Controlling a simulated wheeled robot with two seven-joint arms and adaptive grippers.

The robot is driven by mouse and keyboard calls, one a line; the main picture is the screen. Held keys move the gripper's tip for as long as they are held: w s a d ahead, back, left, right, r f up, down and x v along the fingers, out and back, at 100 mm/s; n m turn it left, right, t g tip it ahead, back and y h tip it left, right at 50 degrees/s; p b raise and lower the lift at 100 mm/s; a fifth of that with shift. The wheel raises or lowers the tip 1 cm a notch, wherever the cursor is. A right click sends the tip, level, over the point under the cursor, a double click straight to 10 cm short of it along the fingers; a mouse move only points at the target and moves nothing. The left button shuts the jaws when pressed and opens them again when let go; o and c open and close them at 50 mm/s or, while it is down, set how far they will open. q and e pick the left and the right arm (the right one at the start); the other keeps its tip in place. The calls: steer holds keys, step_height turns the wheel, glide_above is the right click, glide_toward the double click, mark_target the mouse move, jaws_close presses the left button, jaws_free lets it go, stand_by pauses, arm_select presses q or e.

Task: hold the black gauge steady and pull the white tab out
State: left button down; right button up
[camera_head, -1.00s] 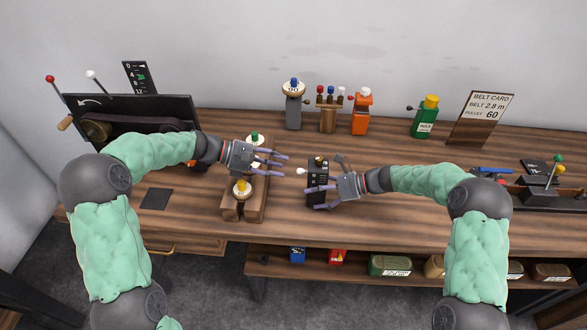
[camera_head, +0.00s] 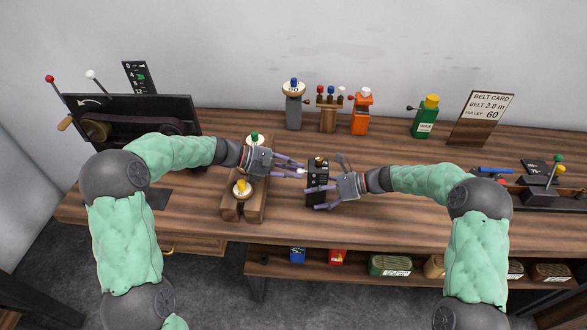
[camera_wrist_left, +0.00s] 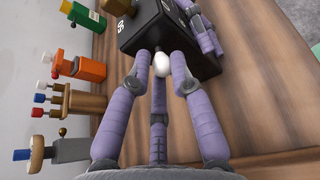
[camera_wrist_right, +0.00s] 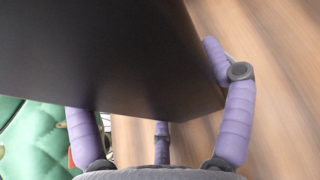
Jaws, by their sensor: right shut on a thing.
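The black gauge (camera_head: 317,180) stands on the workbench near the middle in the head view. Its dark body fills much of the right wrist view (camera_wrist_right: 110,50). My right gripper (camera_head: 328,183) is shut on the gauge from the right, its purple fingers around the sides. The white tab (camera_wrist_left: 162,64) sticks out of the gauge's left side, small and rounded. My left gripper (camera_head: 299,169) is open, its fingertips either side of the tab, close to the gauge.
A wooden block (camera_head: 240,208) with yellow and green knobs lies below my left wrist. Several coloured knobbed devices, among them an orange one (camera_head: 361,112), stand at the back. A belt card (camera_head: 484,118) is at the back right. The bench front right of the gauge is clear.

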arm_select(q)
steer(key=shift+s+a+r, duration=0.1)
steer(key=shift+a+r, duration=0.05)
steer(key=shift+a, duration=1.05)
arm_select(e)
steer(key=shift+w+f, duration=0.1)
steer(key=shift+f, duration=0.05)
arm_select(q)
steer(key=c, duration=1.2)
jaws_free()
arm_select(e)
steer(key=shift+d, duration=0.1)
arm_select(q)
steer(key=shift+o, duration=0.2)
steer(key=v, duration=1.2)
arm_select(e)
steer(key=shift+s, duration=0.2)
steer(key=o, duration=1.6)
steer(key=shift+c, duration=0.2)
